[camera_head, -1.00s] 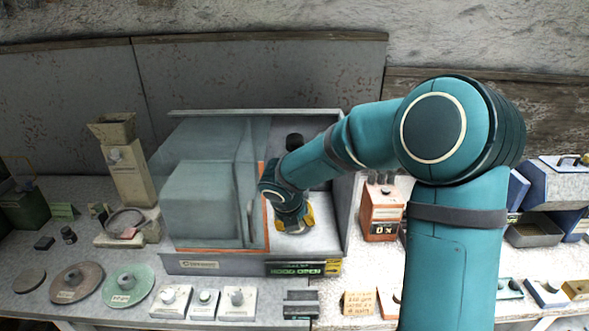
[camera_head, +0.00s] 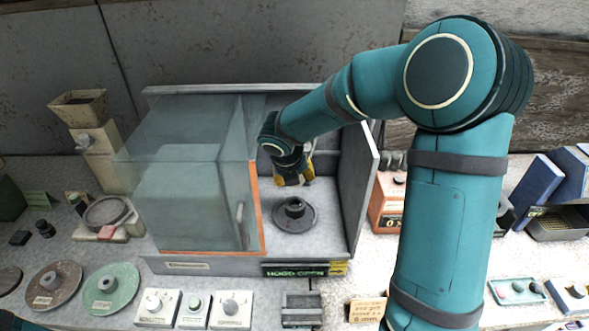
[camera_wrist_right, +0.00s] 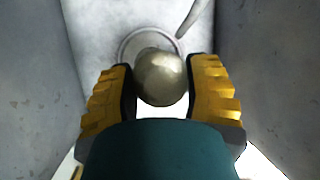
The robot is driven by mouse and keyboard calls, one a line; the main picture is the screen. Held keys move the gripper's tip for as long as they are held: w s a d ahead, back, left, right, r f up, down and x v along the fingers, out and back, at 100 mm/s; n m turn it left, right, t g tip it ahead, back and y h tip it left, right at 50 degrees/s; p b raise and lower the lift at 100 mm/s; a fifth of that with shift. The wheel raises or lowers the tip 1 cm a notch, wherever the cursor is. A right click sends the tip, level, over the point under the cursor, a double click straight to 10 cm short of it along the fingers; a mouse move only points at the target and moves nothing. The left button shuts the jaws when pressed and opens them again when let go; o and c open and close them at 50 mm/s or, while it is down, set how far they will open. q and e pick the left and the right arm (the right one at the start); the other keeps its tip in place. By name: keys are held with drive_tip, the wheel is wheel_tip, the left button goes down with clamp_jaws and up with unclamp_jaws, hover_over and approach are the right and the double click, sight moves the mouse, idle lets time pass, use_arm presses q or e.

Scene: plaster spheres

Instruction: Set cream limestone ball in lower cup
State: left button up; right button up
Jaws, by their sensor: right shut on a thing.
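My right gripper (camera_head: 297,180) is inside the open-sided hood, above a dark round dish with a raised centre (camera_head: 295,213) on the hood floor. In the right wrist view, its yellow fingers (camera_wrist_right: 161,88) are shut on a cream-grey ball (camera_wrist_right: 160,78). The ball is hidden by the fingers in the head view. Beyond the ball in the wrist view is a pale round rim (camera_wrist_right: 126,48), apart from the fingers; I cannot tell which cup it is. My left gripper is out of view.
The hood's glass pane (camera_head: 200,190) with an orange edge stands left of the gripper, and a grey side wall (camera_head: 361,190) stands right. Small control boxes (camera_head: 195,308) line the bench in front.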

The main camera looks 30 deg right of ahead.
drive_tip(key=shift+r, duration=0.1)
idle(0.3)
drive_tip(key=shift+f+b, duration=1.8)
drive_tip(key=shift+f, duration=1.05)
drive_tip(key=shift+p, duration=0.5)
drive_tip(key=shift+f+b, duration=0.85)
drive_tip(key=shift+f, duration=0.35)
drive_tip(key=o, duration=1.2)
drive_tip(key=shift+r, duration=0.1)
